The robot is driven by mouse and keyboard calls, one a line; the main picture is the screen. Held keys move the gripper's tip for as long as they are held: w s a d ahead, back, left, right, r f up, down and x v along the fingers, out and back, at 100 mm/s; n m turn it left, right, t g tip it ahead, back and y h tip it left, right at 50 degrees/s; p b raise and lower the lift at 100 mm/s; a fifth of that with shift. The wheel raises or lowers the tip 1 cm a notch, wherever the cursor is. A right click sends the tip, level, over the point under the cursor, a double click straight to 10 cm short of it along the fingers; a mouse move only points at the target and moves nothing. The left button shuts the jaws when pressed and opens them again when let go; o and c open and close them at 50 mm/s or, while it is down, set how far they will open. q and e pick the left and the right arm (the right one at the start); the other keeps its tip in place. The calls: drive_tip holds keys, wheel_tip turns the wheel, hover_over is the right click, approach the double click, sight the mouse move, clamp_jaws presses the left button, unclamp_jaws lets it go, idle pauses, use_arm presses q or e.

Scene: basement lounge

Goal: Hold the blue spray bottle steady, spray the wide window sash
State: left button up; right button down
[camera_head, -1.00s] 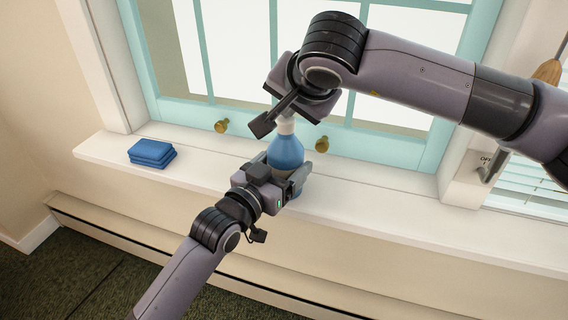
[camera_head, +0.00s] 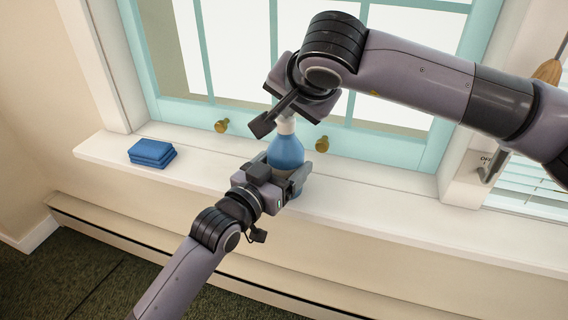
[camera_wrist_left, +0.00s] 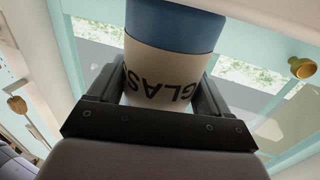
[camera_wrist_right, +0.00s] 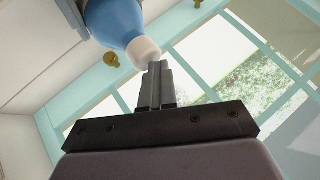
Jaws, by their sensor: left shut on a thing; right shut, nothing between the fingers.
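The blue spray bottle (camera_head: 286,152) stands upright over the white sill, with a white neck and a pale label. My left gripper (camera_head: 300,178) is shut around its labelled lower part; the left wrist view shows the label (camera_wrist_left: 165,85) between the fingers. My right gripper (camera_head: 285,110) is above the bottle, hiding its top in the head view. In the right wrist view, its closed fingers (camera_wrist_right: 157,72) are at the bottle's white top (camera_wrist_right: 143,52); I cannot tell whether they touch. The window sash (camera_head: 240,110), framed in light teal, is right behind the bottle.
A stack of blue sponges or cloths (camera_head: 151,153) lies on the window sill (camera_head: 215,165) at left. Two brass knobs (camera_head: 221,126) sit on the sash's lower rail. The sill's right part is clear.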

sight(289, 120)
drive_tip(key=shift+s+f, duration=0.1)
drive_tip(key=shift+f, duration=1.1)
drive_tip(key=shift+d, duration=0.1)
drive_tip(key=shift+r, duration=3.25)
